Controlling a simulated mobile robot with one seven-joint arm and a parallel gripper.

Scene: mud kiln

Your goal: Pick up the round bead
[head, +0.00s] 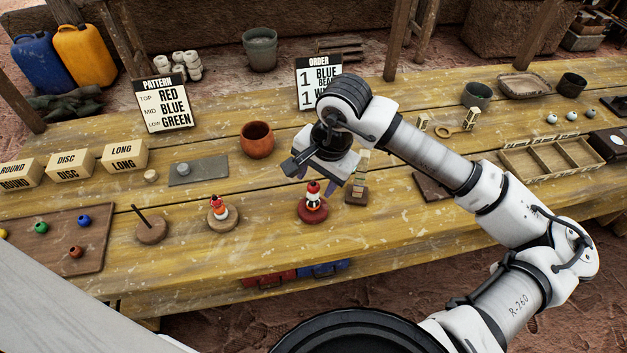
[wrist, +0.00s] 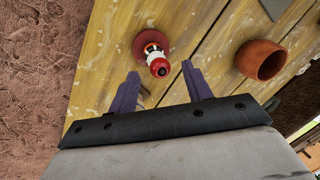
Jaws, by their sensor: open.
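Several small round beads lie on a brown board (head: 60,250) at the far left of the head view: a green bead (head: 41,227), a blue bead (head: 84,220), a red-brown bead (head: 76,252) and a yellow one at the picture's edge. I cannot tell which bead is meant. A red peg stand (head: 313,213) carries stacked red, white and orange pieces topped with a red one (head: 313,187); the same stack (wrist: 158,62) appears between my fingers in the wrist view. My gripper (head: 314,178) is open and empty above the table by this stack; its fingers (wrist: 160,72) do not visibly grip it.
A stand with a red-and-white stack (head: 217,220) and a bare peg stand (head: 151,230) are left. A wooden block stack (head: 360,180) stands close right. An orange-brown pot (head: 257,140) is behind.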

